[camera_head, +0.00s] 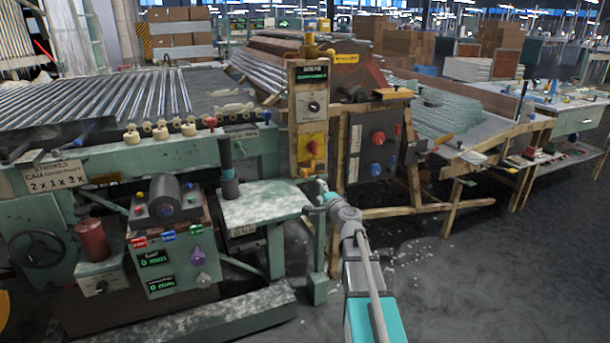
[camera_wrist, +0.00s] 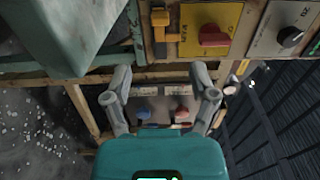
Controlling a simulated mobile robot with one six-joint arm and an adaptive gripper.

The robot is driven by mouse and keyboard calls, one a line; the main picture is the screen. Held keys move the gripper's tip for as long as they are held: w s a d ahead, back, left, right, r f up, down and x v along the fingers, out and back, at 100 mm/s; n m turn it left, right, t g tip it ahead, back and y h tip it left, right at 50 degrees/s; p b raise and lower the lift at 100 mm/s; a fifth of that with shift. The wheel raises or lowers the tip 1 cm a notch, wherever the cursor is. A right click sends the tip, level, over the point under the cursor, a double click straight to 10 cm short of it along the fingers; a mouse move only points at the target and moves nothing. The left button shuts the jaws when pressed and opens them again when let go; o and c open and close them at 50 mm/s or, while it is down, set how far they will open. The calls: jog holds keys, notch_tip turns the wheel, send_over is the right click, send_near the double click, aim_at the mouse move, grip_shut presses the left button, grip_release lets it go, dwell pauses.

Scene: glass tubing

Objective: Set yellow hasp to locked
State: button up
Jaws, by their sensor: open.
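A yellow hasp (camera_wrist: 160,20) shows at the top of the wrist view, beside a yellow plate (camera_wrist: 198,22) with a red rotary handle (camera_wrist: 214,36). The hasp looks like a short upright bar with a wider end. In the head view my gripper (camera_head: 324,190) is in front of the post, below the yellow plate.
A dark panel (camera_head: 375,140) with red and blue knobs is right of the post. A green metal table (camera_head: 262,203) stands close to the left of my gripper. A wooden rail (camera_head: 400,211) runs low at right. Open floor (camera_head: 480,280) lies at front right.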

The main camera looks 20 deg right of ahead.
aim_at(306, 175)
jog(key=w, duration=1.3)
jog(key=shift+w+a, duration=0.25)
jog(key=shift+w, duration=0.05)
